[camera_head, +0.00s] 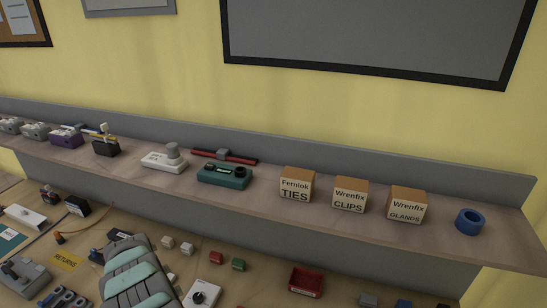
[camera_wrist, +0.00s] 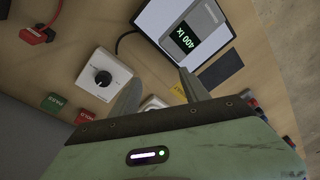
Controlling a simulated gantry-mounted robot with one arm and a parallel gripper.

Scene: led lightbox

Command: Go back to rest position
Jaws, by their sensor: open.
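My gripper (camera_wrist: 160,92) shows in the wrist view with its two grey fingers spread apart and no object held between them. A small white thing (camera_wrist: 152,103) lies beyond the fingers, mostly hidden by the gripper body. A white box with a black knob (camera_wrist: 102,80) lies to the left of the fingers; it also shows in the head view (camera_head: 202,293). A bright white panel (camera_wrist: 165,22) lies beyond the fingers, with a grey meter reading 400 lx (camera_wrist: 195,32) on it. In the head view my grey and mint arm rises at the lower left; my fingertips are not visible there.
A shelf (camera_head: 330,218) along the wall holds labelled boxes (camera_head: 350,194), a blue ring (camera_head: 470,221) and a green device (camera_head: 224,175). A red bin (camera_head: 306,282) stands on the bench below. Red and green blocks (camera_head: 216,257) lie near my arm.

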